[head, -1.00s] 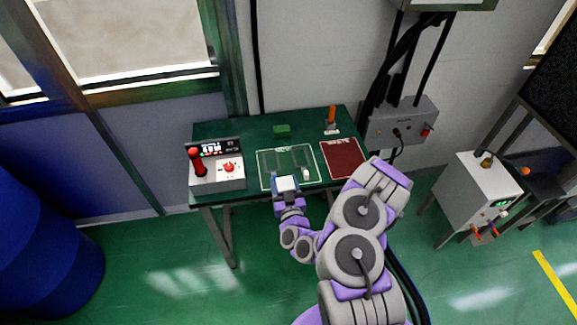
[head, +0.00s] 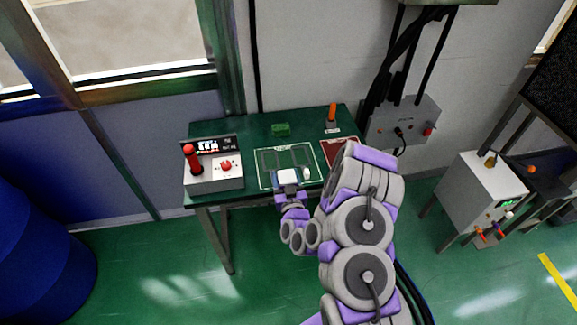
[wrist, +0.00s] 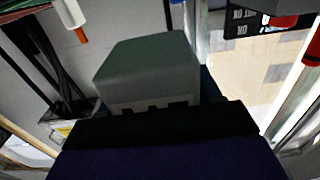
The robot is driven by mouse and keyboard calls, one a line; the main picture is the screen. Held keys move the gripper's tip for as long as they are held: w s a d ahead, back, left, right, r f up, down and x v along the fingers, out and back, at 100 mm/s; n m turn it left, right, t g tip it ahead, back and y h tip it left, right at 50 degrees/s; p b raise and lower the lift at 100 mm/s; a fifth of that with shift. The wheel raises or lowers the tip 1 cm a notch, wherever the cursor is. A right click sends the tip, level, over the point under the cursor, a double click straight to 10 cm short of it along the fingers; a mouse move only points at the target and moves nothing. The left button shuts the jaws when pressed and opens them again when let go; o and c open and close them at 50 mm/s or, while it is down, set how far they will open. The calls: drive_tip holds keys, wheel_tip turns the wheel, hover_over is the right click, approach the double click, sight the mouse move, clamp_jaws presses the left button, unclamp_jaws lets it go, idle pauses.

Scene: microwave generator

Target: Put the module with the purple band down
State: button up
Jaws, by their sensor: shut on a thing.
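My gripper (head: 289,190) is shut on a pale grey block-shaped module (head: 287,177), over the near part of the green mat with white outlines (head: 268,161). In the wrist view the module (wrist: 150,68) shows as a grey rounded block standing up beyond the dark gripper edge. No purple band can be made out on it. I cannot tell whether its underside touches the mat. A small white piece (head: 306,173) stands on the mat just right of the module.
A control box with a red lever (head: 213,171) stands at the table's left. A dark red mat (head: 333,150) lies at right, partly behind my arm. The table's back left is clear.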

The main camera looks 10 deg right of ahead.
drive_tip(key=w+d, duration=0.1)
drive_tip(key=w, duration=0.2)
drive_tip(key=w+d, duration=0.1)
drive_tip(key=w, duration=0.2)
drive_tip(key=w+d+f, duration=0.1)
drive_tip(key=w, duration=0.3)
drive_tip(key=shift+w+b, duration=0.1)
drive_tip(key=shift+b, duration=0.2)
drive_tip(key=shift+w+f+b, duration=0.1)
drive_tip(key=shift+f+b, duration=0.6)
drive_tip(key=shift+f, duration=1.15)
drive_tip(key=shift+r, duration=0.1)
drive_tip(key=o, duration=0.9)
drive_tip(key=shift+o, duration=0.2)
